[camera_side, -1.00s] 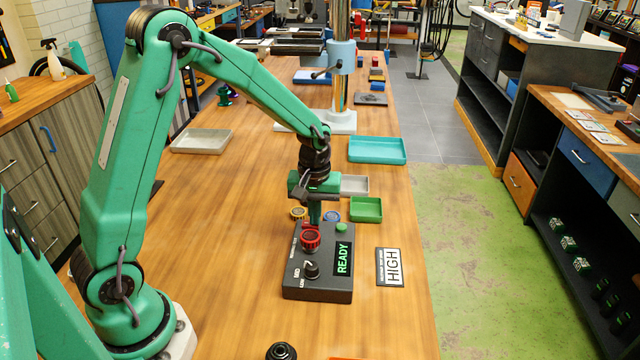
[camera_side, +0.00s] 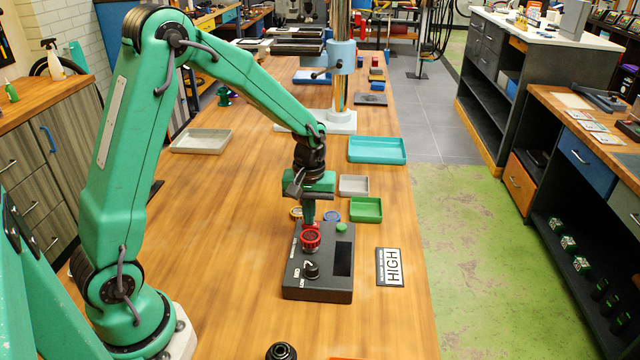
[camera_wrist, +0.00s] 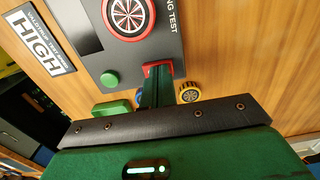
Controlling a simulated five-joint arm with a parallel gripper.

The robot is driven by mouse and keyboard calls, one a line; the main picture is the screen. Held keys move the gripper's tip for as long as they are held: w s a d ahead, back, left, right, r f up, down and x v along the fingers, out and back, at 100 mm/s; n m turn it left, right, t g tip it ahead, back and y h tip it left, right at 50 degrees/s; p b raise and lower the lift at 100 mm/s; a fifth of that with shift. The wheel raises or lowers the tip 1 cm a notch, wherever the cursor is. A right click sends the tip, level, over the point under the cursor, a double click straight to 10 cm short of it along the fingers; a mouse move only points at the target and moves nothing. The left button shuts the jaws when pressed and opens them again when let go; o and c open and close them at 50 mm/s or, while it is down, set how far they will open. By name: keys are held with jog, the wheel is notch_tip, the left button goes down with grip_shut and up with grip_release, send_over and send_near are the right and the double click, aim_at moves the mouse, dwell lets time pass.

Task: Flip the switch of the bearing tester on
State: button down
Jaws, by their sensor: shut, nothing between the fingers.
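The bearing tester (camera_side: 318,285) is a dark grey box on the wooden bench, with a red-rimmed wheel (camera_side: 311,239), a black knob (camera_side: 311,269), a green button (camera_side: 342,227) and a display (camera_side: 343,259) that is dark. In the wrist view, a red-framed switch (camera_wrist: 158,67) sits at the tester's edge near the green button (camera_wrist: 109,79). My gripper (camera_side: 309,221) is shut and empty, pointing down at the switch. Its fingertips (camera_wrist: 158,78) overlap the switch and hide most of it, so its position and any contact cannot be told.
A card reading HIGH (camera_side: 389,267) lies right of the tester. A green tray (camera_side: 366,217), a grey tray (camera_side: 354,194) and a teal tray (camera_side: 377,158) stand beyond it. Bench left of the tester is clear.

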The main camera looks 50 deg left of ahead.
aim_at(319, 225)
jog(key=shift+r, duration=0.1)
dwell(0.4)
notch_tip(319, 225, up, 14)
jog(key=w+d, duration=0.1)
jog(key=shift+w+d, duration=0.3)
dwell(0.3)
jog(key=shift+s, duration=0.1)
jog(key=s+d+r+m+t, duration=0.1)
jog(key=s+m+t, duration=0.1)
jog(key=s, duration=0.4)
jog(key=s+d+r+m+t, duration=0.1)
jog(key=s+r+m+t, duration=0.1)
jog(key=s+m, duration=0.2)
jog(key=s+d+r+m+t, duration=0.1)
jog(key=s+m, duration=0.2)
jog(key=s, duration=0.7)
jog(key=shift+r+t, duration=0.25)
jog(key=shift+t, duration=0.15)
jog(key=shift+w, duration=0.1)
dwell(1.8)
